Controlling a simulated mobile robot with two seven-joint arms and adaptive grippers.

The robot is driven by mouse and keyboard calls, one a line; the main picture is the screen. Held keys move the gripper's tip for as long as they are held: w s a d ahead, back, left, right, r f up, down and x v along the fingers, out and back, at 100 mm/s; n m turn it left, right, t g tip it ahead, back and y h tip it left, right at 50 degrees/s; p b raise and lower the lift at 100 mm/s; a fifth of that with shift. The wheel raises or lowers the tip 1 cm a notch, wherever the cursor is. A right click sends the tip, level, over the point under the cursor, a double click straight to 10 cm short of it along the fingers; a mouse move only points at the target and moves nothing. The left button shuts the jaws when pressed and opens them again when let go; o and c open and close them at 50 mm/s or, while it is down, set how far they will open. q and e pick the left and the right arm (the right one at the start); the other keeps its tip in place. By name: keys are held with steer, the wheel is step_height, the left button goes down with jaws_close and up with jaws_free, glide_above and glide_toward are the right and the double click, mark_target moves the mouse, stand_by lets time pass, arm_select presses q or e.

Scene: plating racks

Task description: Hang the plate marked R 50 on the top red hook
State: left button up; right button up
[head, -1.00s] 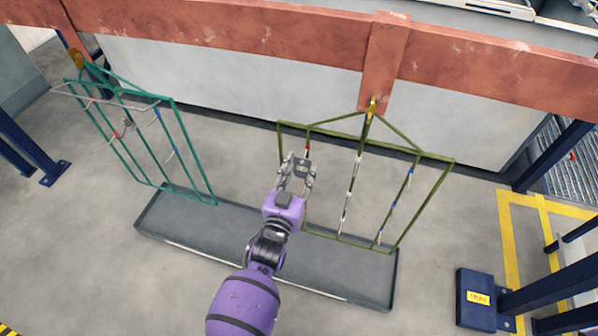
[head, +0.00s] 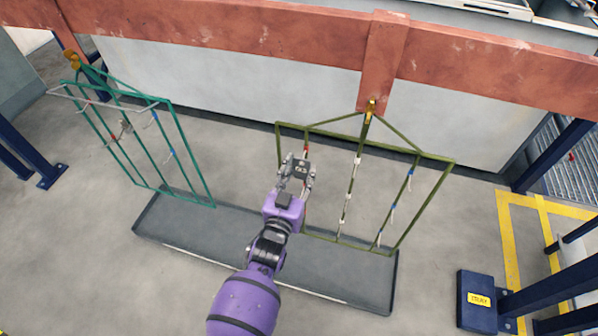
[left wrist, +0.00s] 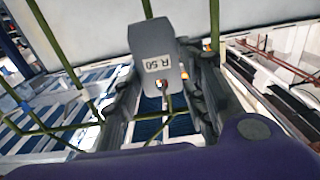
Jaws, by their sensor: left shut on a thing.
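The grey plate marked R 50 (left wrist: 157,46) is held between the fingers of my left gripper (head: 298,172). Its white label reads R 50 in the left wrist view, and the plate also shows small in the head view (head: 302,167). The gripper is at the left bar of the olive rack (head: 435,157). A red hook (head: 306,149) on that bar is just above the plate in the head view. Red-orange shows at the plate's lower end in the left wrist view; I cannot tell whether the plate is on a hook. My right gripper is out of view.
A green rack (head: 190,148) with several hooks hangs on the left. Both racks hang from a red beam (head: 250,32). A long dark tray (head: 340,283) lies on the floor below. Blue posts and a blue block (head: 476,305) stand at the right.

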arm_select(q)
steer(key=o, duration=1.4)
steer(key=shift+s, duration=0.15)
steer(key=shift+s+a+f, duration=0.1)
steer(key=shift+s+a, duration=0.05)
steer(key=shift+s, duration=0.2)
steer(key=s+a+f+n+g+y+p, duration=0.1)
steer(key=s+a+g+p, duration=0.2)
steer(key=s, duration=1)
steer(key=s+a+f+n+g+y+p, duration=0.1)
steer(key=s+a+p, duration=0.3)
steer(key=s+a, duration=0.6)
steer(key=s+a+f+n+g+y+p, duration=0.1)
steer(key=s+a+g+y+p, duration=0.2)
steer(key=s, duration=1.4)
steer(key=shift+s+a+f+g+p, duration=0.1)
steer(key=shift+a+g+p, duration=0.25)
steer(key=shift+a, duration=0.75)
steer(key=shift+s+a+f+g+p, duration=0.15)
steer(key=shift+a+g, duration=0.3)
steer(key=shift+a, duration=0.65)
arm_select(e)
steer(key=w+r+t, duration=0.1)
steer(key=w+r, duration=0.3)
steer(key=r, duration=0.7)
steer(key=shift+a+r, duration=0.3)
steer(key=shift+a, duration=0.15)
